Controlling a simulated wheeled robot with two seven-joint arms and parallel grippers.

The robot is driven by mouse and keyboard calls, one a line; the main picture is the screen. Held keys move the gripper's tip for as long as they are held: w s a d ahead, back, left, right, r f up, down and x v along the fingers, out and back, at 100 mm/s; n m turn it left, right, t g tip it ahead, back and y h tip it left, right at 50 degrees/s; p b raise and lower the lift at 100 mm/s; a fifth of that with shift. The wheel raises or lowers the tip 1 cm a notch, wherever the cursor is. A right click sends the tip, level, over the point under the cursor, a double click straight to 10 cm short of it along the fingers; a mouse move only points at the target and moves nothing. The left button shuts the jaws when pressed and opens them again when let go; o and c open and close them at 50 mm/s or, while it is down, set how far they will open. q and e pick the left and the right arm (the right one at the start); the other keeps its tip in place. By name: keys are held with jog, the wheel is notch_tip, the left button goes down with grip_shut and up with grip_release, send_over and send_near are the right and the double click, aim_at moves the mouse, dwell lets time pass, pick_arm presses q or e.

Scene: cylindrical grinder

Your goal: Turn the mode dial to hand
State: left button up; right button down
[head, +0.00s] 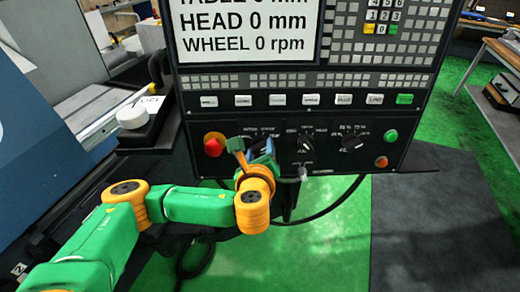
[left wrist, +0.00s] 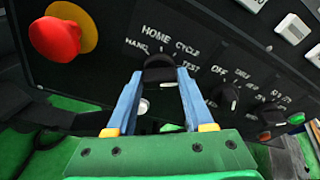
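The mode dial (left wrist: 160,70) is a black knob on the dark control panel, with HAND, HOME, CYCLE and TEST printed around it. I cannot tell clearly which label it points to. My left gripper (left wrist: 160,80) has its two blue fingers apart, one on each side of the dial, with the tips close to the panel. It looks open, and I cannot make out firm contact. In the head view my left gripper (head: 252,148) is in front of the dial and hides most of it. My right gripper is in neither view.
A red emergency button (head: 213,144) on a yellow base sits just left of the dial, also in the left wrist view (left wrist: 55,38). Two more black knobs (head: 307,144) are to the right, then green (head: 391,136) and orange (head: 381,162) buttons. A row of keys (head: 311,100) runs above.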

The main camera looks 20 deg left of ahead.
pick_arm(q)
grip_shut()
